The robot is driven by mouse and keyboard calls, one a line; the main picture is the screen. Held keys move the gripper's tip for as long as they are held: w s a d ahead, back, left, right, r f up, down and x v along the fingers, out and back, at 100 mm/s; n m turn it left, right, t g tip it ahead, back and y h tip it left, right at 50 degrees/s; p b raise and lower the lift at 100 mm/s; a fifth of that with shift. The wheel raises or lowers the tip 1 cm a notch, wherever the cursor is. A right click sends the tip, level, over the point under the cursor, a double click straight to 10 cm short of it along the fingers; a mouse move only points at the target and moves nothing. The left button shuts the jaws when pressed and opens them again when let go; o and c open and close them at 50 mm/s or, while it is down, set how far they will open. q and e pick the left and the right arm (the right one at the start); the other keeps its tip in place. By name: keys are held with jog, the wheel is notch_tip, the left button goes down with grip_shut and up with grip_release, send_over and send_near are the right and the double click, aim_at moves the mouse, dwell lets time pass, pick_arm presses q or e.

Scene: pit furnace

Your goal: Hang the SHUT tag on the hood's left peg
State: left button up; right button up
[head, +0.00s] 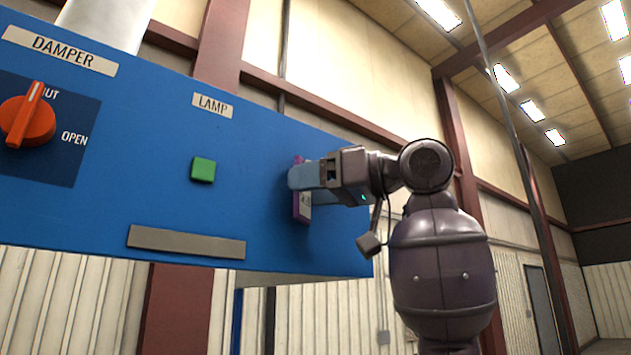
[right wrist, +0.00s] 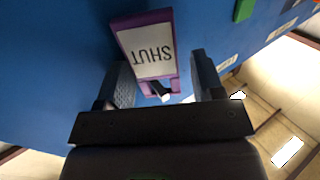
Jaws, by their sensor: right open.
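The SHUT tag (right wrist: 147,48) has a purple frame and a white face, and its lettering is upside down in the right wrist view. Its narrow loop end surrounds or overlaps a dark peg with a pale tip (right wrist: 164,95); the tag appears to hang there against the blue hood panel (head: 250,150). In the head view the tag (head: 301,208) shows only as a purple edge, mostly behind my right gripper (head: 303,180). That gripper is open, its fingers on either side of the loop end, with visible gaps. I cannot tell which peg this is. My left gripper is out of view.
The panel carries an orange damper knob (head: 27,120), a green lamp button (head: 203,169) and a grey strip (head: 187,242) left of my right gripper. The panel's right edge is close by. Open hall space lies beyond it.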

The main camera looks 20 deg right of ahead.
jog(key=shift+w+d+f, duration=0.15)
jog(key=shift+w, duration=0.1)
jog(key=d, duration=0.1)
jog(key=s+d+b, duration=0.1)
jog(key=d, duration=0.1)
jog(key=shift+s+d+f, duration=0.15)
jog(key=shift+s+d, duration=0.15)
jog(key=shift+s, duration=0.1)
pick_arm(q)
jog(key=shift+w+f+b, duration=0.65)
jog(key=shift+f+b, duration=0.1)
jog(key=shift+b, duration=0.05)
pick_arm(e)
jog(key=s+a+v, duration=0.1)
jog(key=v, duration=0.6)
jog(key=shift+r, duration=0.3)
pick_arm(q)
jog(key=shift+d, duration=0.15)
